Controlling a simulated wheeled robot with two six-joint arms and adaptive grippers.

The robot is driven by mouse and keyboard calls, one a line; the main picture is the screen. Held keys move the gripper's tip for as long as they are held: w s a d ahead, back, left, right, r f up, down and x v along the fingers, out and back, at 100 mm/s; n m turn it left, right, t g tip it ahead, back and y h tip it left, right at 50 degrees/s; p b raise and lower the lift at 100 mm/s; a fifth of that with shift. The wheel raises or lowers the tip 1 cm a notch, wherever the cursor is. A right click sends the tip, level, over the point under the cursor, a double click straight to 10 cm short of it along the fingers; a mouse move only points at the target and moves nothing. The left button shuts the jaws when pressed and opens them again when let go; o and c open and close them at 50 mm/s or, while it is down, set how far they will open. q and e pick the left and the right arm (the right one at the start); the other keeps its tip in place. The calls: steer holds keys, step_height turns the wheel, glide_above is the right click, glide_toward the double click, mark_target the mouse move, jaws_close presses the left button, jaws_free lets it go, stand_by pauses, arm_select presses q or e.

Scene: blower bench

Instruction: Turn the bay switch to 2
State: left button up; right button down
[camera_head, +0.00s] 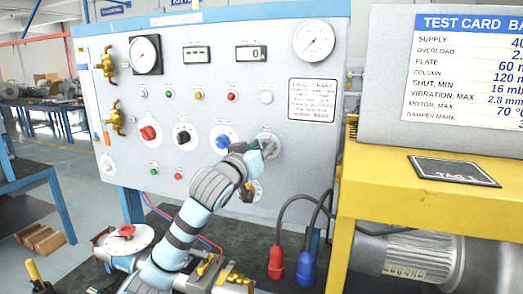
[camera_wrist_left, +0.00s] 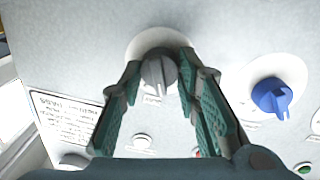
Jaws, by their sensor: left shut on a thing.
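A grey rotary knob (camera_wrist_left: 156,76) on a round pale plate is in the upper middle of the left wrist view. It appears to be the bay switch; its label is too small to read. My left gripper (camera_head: 262,152) reaches the panel from below in the head view. In the wrist view its two green-padded fingers (camera_wrist_left: 162,68) stand on either side of the knob, shut on it. In the head view the gripper largely hides the knob, and its pointer setting cannot be read. My right gripper is in neither view.
The pale control panel (camera_head: 215,105) also carries a blue knob (camera_head: 222,141), a black knob (camera_head: 183,136), a red knob (camera_head: 148,132), gauges and small lamps. Red and blue plugs (camera_head: 276,262) hang at lower right. A yellow stand (camera_head: 400,195) is close on the right.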

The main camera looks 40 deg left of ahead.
arm_select(q)
steer(key=shift+r+m+p, duration=0.15)
steer(key=shift+m+p, duration=0.65)
steer(key=shift+p, duration=0.3)
steer(key=m+p, duration=0.5)
steer(key=p, duration=0.2)
steer(key=shift+r+g, duration=0.15)
steer(key=shift+g, duration=0.15)
steer(key=shift+d+m+p, duration=0.1)
steer(key=shift+m+p, duration=0.95)
steer(key=shift+m, duration=0.05)
steer(key=shift+f, duration=0.2)
steer(key=o, duration=1.2)
steer(key=shift+c, duration=0.2)
